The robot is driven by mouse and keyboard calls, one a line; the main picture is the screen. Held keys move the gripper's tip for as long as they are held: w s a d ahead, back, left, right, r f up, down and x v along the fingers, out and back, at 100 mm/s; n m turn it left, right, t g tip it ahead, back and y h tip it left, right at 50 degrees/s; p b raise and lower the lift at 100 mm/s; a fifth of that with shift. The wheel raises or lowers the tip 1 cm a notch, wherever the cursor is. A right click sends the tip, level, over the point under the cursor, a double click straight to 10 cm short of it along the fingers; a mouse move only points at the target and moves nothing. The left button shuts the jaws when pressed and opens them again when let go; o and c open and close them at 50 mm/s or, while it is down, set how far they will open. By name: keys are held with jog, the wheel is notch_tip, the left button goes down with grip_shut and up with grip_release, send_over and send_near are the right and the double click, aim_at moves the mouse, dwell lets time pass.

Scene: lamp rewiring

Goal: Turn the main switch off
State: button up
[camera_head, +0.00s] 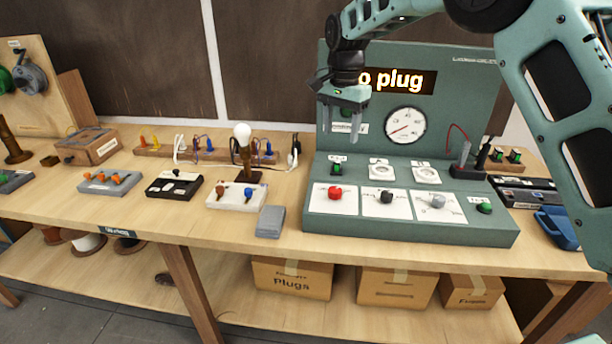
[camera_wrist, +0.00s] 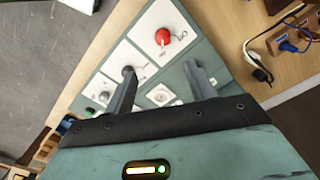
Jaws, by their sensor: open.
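The teal test bench (camera_head: 410,237) stands on the table, with a sloped front and an upright back panel. A small green switch (camera_head: 336,168) with a label sits at the left of its deck. Another green switch (camera_head: 346,113) is on the back panel, partly hidden by my gripper. Their labels are too small to read, so I cannot tell which is the main switch. My gripper (camera_head: 342,115) is open and empty in front of the back panel's left part. In the wrist view, its two fingers (camera_wrist: 162,85) are apart above the bench.
A red knob (camera_head: 335,193), a black knob (camera_head: 387,197) and a grey knob (camera_head: 438,201) stick up from white plates. A lit display (camera_head: 410,80) partly reads "o plug". A dial (camera_head: 405,125) is below it. A lamp (camera_head: 243,135) stands to the left. A probe holder (camera_head: 467,172) is at the right.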

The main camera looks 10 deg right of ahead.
jog(key=p, duration=0.4)
send_near(335, 189)
notch_tip(335, 189, down, 9)
jog(key=shift+r, duration=0.1)
jog(key=c, duration=1)
